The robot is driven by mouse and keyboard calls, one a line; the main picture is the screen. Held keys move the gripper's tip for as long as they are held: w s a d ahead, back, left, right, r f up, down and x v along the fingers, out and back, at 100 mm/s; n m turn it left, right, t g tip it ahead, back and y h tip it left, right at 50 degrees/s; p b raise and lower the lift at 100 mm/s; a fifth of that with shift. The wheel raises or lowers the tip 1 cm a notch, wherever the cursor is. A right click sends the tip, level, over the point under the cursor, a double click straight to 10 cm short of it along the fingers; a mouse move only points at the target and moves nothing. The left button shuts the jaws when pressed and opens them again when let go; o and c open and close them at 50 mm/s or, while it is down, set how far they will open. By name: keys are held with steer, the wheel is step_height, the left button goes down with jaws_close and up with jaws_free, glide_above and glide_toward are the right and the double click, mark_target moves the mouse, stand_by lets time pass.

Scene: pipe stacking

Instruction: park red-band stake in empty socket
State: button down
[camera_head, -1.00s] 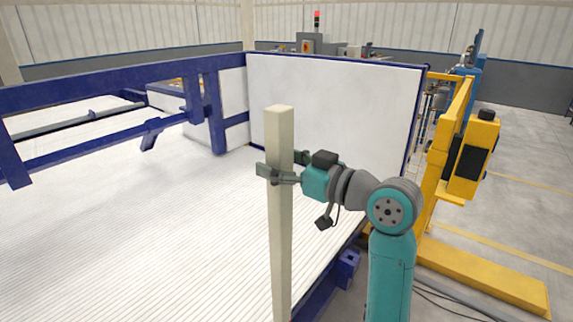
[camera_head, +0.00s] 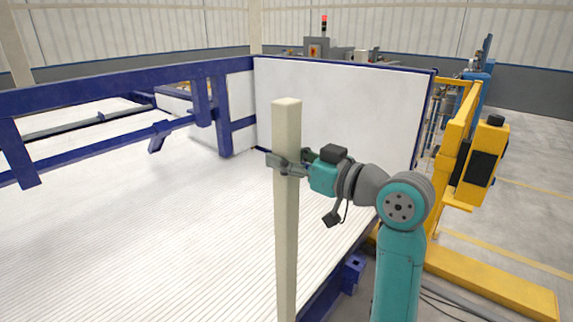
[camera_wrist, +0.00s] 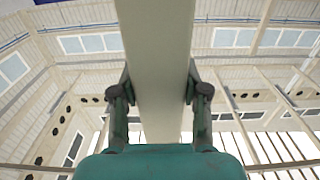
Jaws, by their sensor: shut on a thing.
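A long pale beige square stake (camera_head: 287,235) stands roughly upright in my gripper (camera_head: 285,163). Its lower end runs out of the bottom of the head view, and no red band shows on the visible part. My gripper is shut on the stake near its top. In the wrist view the stake (camera_wrist: 157,60) runs up between the two fingers of my gripper (camera_wrist: 159,90). A small blue square socket (camera_head: 352,268) sits on the bed's outer edge, right of the stake. Its top looks open and empty.
A large white ribbed bed (camera_head: 150,240) lies left of and behind the stake. A blue rail frame (camera_head: 110,80) crosses at the left, and a white panel (camera_head: 340,110) stands behind. A yellow machine frame (camera_head: 455,135) stands at the right.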

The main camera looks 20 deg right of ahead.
mark_target(295, 123)
steer(key=shift+r, duration=3.65)
steer(key=shift+r, duration=5.85)
